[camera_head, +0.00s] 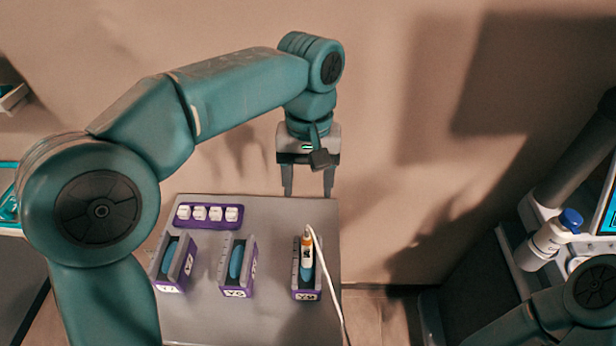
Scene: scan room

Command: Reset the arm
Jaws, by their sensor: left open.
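My left arm comes in from the left and arches over the grey table (190,320). My left gripper (308,192) points down at the table's back right edge. Its two fingers are apart with nothing between them. Part of my right arm shows at the lower right corner, but its gripper is out of the picture.
Three purple holders stand on the table: left (172,285), middle (237,291) and right (304,294). An orange-and-white probe (307,252) with a white cable sits in the right one. A purple tray (183,222) holds several white pieces. A blue-capped bottle (545,245) stands at the right.

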